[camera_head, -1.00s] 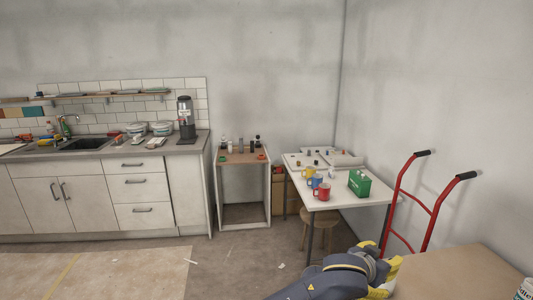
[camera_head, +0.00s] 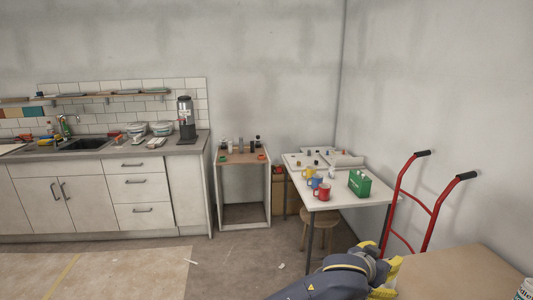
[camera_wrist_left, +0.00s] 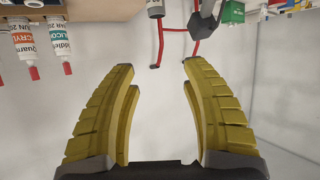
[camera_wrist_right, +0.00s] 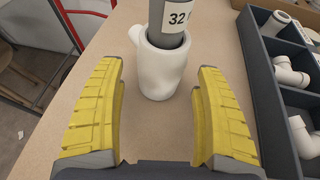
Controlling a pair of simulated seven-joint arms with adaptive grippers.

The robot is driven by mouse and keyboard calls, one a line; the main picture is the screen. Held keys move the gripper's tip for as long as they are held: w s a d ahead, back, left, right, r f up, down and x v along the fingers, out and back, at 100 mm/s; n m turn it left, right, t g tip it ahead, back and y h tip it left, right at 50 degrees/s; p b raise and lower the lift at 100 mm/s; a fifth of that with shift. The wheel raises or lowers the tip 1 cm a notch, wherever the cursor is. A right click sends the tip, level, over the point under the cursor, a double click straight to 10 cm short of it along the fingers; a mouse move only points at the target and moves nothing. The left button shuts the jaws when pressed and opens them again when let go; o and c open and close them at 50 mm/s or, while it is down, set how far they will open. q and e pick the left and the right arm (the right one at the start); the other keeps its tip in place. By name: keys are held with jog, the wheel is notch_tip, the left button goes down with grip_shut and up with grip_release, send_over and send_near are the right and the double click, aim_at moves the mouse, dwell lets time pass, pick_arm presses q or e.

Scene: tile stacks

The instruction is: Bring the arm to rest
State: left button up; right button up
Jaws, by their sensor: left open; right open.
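My left gripper (camera_head: 388,272) is at the bottom of the head view, above the near corner of a tan table. In the left wrist view its yellow fingers (camera_wrist_left: 160,66) stand apart with nothing between them. My right gripper (camera_wrist_right: 160,75) shows only in its own wrist view; its fingers are open. A white pipe fitting (camera_wrist_right: 160,72) stands on the tan tabletop just ahead of and between those fingertips. A grey pipe (camera_wrist_right: 170,22) labelled 32 stands up out of it. Both fingers look clear of the fitting.
A dark compartment tray (camera_wrist_right: 255,85) with white pipe fittings lies right of my right gripper. The tan table (camera_head: 455,272) fills the head view's lower right. A red hand truck (camera_head: 435,210) stands behind it. A white table (camera_head: 340,200) with mugs and a green box is beyond.

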jog(key=x, duration=0.2)
jog(key=shift+w+d+f, duration=0.1)
jog(key=shift+d+f, duration=0.05)
jog(key=shift+d, duration=0.2)
jog(key=shift+a, duration=0.1)
pick_arm(q)
jog(key=x, duration=0.6)
jog(key=shift+w+d, duration=0.15)
jog(key=shift+d, duration=0.05)
